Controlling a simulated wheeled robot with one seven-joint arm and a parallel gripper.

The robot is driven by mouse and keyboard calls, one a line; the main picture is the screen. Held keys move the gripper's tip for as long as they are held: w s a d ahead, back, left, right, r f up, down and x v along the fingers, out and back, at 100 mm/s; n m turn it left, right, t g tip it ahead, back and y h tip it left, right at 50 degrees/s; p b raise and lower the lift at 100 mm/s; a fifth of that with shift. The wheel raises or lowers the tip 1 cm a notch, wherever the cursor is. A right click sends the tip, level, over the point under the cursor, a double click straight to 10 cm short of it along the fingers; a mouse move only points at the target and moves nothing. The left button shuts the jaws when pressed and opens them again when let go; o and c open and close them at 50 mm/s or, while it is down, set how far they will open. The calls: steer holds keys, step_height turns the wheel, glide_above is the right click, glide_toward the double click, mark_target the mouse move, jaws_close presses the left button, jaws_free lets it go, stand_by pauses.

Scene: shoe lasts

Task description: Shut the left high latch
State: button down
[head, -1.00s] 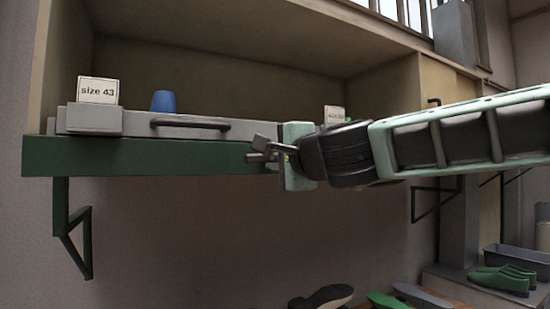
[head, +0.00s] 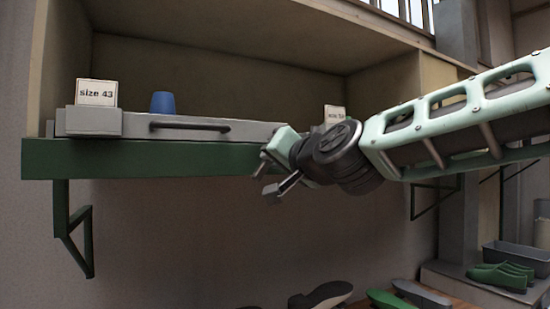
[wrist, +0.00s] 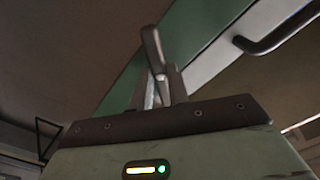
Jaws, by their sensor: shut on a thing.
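The latch's grey lever (wrist: 152,48) stands between my gripper's fingers (wrist: 160,88) in the wrist view and sticks out past their tips. My gripper (head: 266,177) is shut on it. In the head view, it is at the green shelf edge, near the right end of the grey drawer front, tilted down to the left. The latch's mount is hidden behind my gripper and wrist, and I cannot tell whether the latch is fully closed.
The grey drawer (head: 240,131) with a dark bar handle (head: 189,126) sits on the green shelf edge (head: 120,158). A blue cup (head: 163,102) and a size 43 card (head: 96,92) stand there. Green shoes (head: 500,277) lie low right.

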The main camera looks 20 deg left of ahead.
steer(key=shift+n, duration=3.7)
steer(key=c, duration=1.3)
jaws_free()
steer(key=shift+c, duration=0.2)
